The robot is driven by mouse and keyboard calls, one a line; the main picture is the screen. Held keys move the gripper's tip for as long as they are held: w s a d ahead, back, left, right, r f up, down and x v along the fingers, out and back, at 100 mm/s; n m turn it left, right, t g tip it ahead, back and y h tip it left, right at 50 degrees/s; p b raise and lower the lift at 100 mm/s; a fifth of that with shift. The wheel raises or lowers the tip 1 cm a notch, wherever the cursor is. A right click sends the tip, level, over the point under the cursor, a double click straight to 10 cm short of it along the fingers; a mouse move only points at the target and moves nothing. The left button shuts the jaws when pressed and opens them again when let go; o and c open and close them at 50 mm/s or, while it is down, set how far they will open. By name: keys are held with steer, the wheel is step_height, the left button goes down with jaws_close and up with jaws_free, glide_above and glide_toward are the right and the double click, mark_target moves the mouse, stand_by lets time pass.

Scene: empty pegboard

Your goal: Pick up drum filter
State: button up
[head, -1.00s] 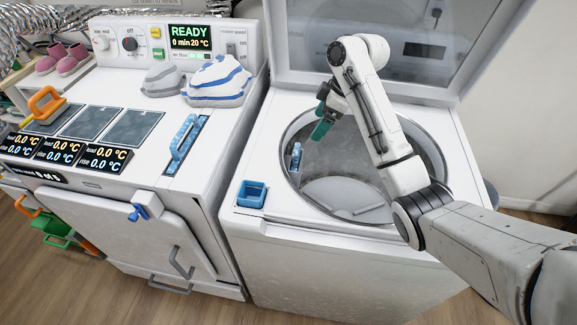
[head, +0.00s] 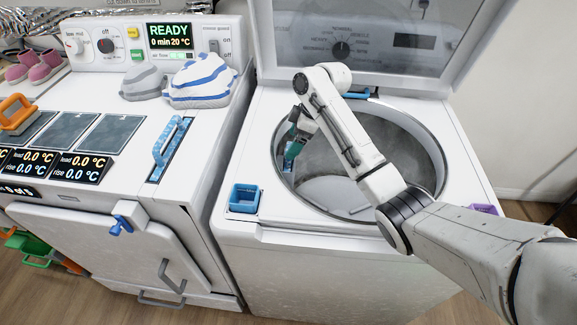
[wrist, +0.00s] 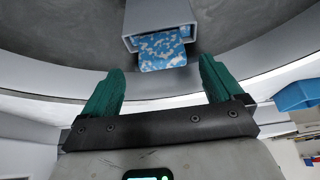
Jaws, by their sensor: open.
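The drum filter (wrist: 163,50) shows in the wrist view as a blue and white speckled piece in a grey housing on the drum wall. In the head view my arm's end mostly hides it; a bit of blue shows at the drum's left side (head: 281,151). My gripper (wrist: 161,65) has two green fingers spread apart, with nothing between them. The filter lies just beyond the fingertips, roughly centred between them. In the head view my gripper (head: 291,152) points down inside the left rim of the open drum.
The washer drum (head: 330,190) is open, its lid (head: 350,40) raised behind. A blue bin (head: 244,198) sits on the washer's front left corner. A speckled blue handle (head: 170,145) stands on the dryer top to the left. A purple object (head: 484,209) is at the right.

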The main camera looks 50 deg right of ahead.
mark_target(289, 164)
steer(key=x, duration=0.4)
steer(key=shift+a, duration=0.15)
steer(key=c, duration=1.4)
